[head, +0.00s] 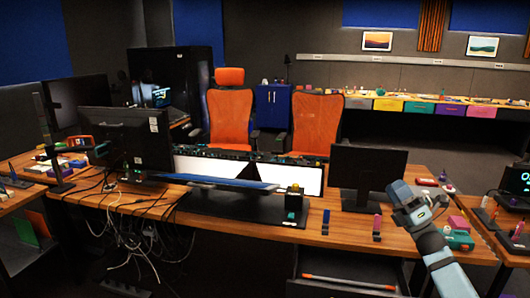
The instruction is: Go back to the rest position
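My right arm comes in from the lower right, and my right gripper (416,204) is above the right part of the wooden desk, just right of a dark monitor (368,172). Its fingers are too small and turned too far to tell whether they are open or shut, and I make out no object in it. My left gripper is out of view. A small dark box with a yellowish part (294,201) stands on the desk left of my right gripper. I cannot clearly make out a trackball.
The wooden desk (258,232) holds a black monitor (122,138), a wide panel and small upright blocks. A green item (458,240) and a pink box (458,222) lie close right of my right arm. Orange chairs (316,123) stand behind. Cables hang below at left.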

